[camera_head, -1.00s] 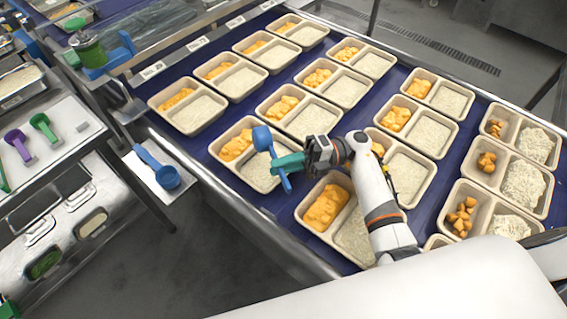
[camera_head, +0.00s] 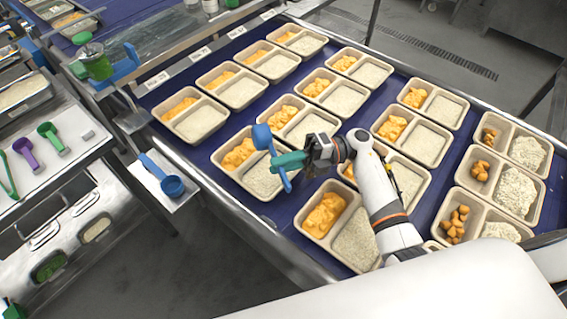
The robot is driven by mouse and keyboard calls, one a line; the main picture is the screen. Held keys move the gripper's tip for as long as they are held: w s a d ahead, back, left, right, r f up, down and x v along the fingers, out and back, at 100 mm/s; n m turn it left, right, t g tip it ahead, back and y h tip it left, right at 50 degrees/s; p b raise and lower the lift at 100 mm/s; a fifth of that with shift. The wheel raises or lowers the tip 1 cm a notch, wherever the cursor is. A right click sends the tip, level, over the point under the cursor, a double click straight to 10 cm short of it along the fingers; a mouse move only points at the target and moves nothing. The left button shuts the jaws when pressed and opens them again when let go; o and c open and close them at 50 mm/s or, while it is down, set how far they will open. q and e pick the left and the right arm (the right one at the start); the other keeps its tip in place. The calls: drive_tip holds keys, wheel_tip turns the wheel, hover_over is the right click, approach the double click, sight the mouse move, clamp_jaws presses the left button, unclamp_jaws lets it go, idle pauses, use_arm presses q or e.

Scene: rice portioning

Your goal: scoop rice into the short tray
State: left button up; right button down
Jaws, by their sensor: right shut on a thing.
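My right gripper (camera_head: 287,161), with teal fingers, is shut on the handle of a blue scoop (camera_head: 262,137). The scoop's bowl is in front of a two-compartment beige tray (camera_head: 221,168), with orange food on its left side and white rice (camera_head: 262,180) on its right. The scoop appears to be above this tray; I cannot tell its exact height or see whether the bowl holds rice. Another similar tray (camera_head: 304,234) lies nearer, below my right arm. I cannot tell which tray is the short one. My left gripper is not in view.
Several more filled trays stand in rows on the dark blue belt (camera_head: 282,215). A purple scoop (camera_head: 27,153) and a green scoop (camera_head: 52,137) lie on a counter (camera_head: 75,151).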

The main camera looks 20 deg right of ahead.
wheel_tip(320, 180, up, 3)
drive_tip(key=t+h+p, duration=0.1)
drive_tip(key=h+p, duration=0.9)
drive_tip(key=h, duration=0.6)
